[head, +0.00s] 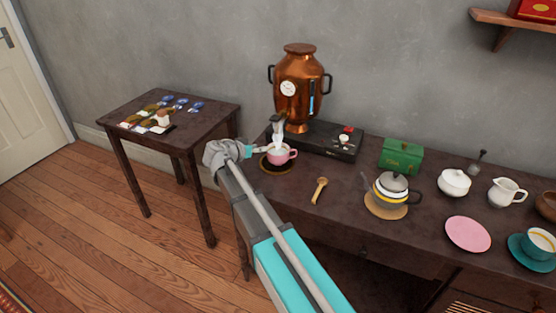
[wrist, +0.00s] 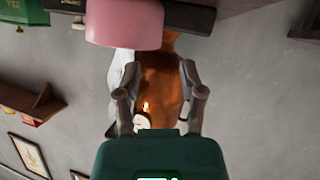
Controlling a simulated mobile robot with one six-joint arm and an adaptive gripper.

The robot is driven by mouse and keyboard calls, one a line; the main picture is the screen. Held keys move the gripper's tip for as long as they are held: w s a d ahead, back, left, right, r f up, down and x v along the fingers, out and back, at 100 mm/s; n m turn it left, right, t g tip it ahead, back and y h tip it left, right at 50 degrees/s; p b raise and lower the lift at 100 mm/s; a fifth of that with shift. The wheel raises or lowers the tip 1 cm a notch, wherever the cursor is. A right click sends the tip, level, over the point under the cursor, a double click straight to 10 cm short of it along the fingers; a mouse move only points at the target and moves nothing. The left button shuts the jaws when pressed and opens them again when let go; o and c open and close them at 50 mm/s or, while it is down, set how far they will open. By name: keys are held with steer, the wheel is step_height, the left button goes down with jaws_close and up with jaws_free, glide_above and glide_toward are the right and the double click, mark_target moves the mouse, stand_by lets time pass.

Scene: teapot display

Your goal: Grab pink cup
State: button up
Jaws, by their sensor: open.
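The pink cup (head: 281,154) stands on a dark round mat (head: 270,168) on the long table, under the spout of the copper samovar (head: 300,85). My gripper (head: 262,150) is close to the cup's left side in the head view. In the wrist view, which is upside down, my gripper (wrist: 158,75) has its two fingers spread with nothing held between them. The pink cup (wrist: 125,22) shows at the top of that view, beyond the fingers. Whether a finger touches the cup is unclear.
A black base (head: 318,141) carries the samovar. A wooden spoon (head: 319,190), green tin (head: 401,156), striped teapot (head: 391,188) and pink plate (head: 468,233) lie to the right. A small side table (head: 215,110) with little items stands left, across a gap.

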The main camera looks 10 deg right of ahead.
mark_target(268, 146)
steer(key=shift+w+d+f, duration=0.1)
steer(key=shift+w+d, duration=0.1)
steer(key=shift+d, duration=0.05)
steer(key=shift+b+x, duration=0.9)
steer(key=shift+x, duration=1.7)
steer(key=shift+s+d, duration=0.1)
steer(key=shift+c, duration=0.2)
jaws_close()
